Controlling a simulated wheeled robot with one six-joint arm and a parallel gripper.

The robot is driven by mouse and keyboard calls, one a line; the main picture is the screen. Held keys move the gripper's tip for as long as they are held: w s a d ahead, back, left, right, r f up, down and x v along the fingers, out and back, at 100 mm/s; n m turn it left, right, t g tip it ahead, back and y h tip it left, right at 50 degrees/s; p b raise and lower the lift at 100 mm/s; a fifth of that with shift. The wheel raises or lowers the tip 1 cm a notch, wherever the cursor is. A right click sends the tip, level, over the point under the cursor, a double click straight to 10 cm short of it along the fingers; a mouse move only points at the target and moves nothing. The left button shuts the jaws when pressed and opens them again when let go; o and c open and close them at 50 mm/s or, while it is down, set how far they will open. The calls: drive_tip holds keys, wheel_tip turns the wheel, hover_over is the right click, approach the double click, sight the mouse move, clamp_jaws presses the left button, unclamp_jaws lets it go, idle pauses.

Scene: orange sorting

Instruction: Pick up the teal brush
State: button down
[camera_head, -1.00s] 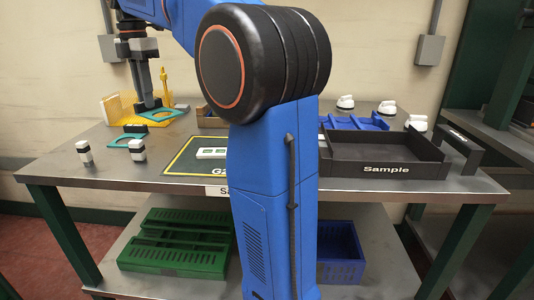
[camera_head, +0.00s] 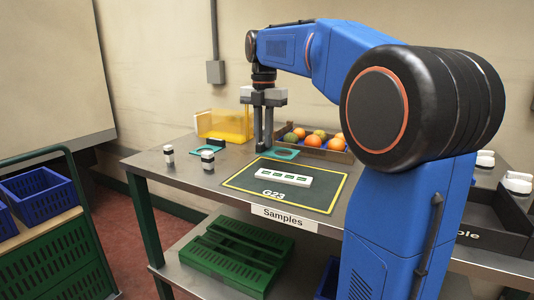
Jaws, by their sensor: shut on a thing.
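My gripper (camera_head: 264,148) points straight down over the left part of the table, its long grey fingers close together. A flat teal piece (camera_head: 284,153), which I take for the teal brush, is at the fingertips and extends to the right of them. The fingers appear shut on its left end. I cannot tell whether it touches the tabletop or is slightly raised. A second flat teal piece (camera_head: 198,151) lies to the left on the table, partly behind a small black-and-white block (camera_head: 208,161).
A yellow bin (camera_head: 225,123) stands behind, left of my gripper. A crate of oranges (camera_head: 337,153) is behind right. A dark mat (camera_head: 325,195) marked G23 holds a white slotted strip (camera_head: 284,177). Another small block (camera_head: 169,155) stands near the left table edge.

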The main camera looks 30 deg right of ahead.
drive_tip(key=shift+f, duration=2.15)
drive_tip(key=shift+f, duration=0.1)
drive_tip(key=c, duration=1.7)
unclamp_jaws()
